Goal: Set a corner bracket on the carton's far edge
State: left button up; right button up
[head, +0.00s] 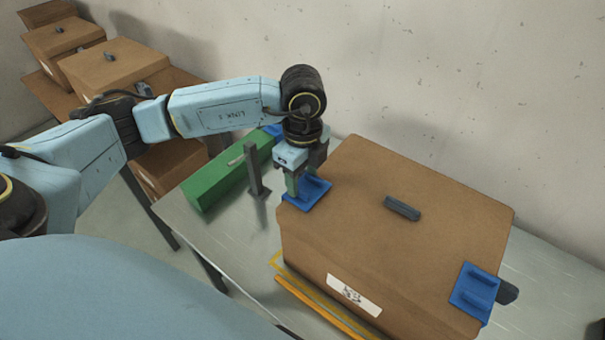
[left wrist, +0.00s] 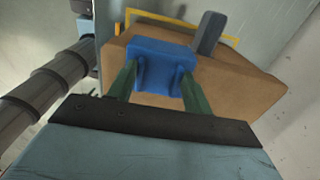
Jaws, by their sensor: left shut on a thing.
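The brown carton (head: 390,245) stands on the table with a dark handle (head: 402,208) on its lid. My left gripper (head: 304,187) is shut on a blue corner bracket (head: 311,196) at the carton's left far corner. In the left wrist view the bracket (left wrist: 160,62) sits between the green fingers, over the carton (left wrist: 235,88). Whether it rests fully on the edge I cannot tell. A second blue bracket (head: 474,290) sits on the carton's right near edge. My right gripper is not in view.
A green box (head: 225,180) with something blue at its far end stands left of the carton. A dark post (head: 252,170) rises between them. Yellow edging (head: 325,308) runs along the carton's base. Several other cartons (head: 105,65) stand at the back left, and a wall is behind.

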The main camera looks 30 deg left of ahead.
pick_arm(q)
jog(key=shift+f, duration=0.15)
jog(key=o, duration=1.5)
jog(key=shift+c, duration=0.2)
notch_tip(320, 180, up, 7)
jog(key=p, duration=0.5)
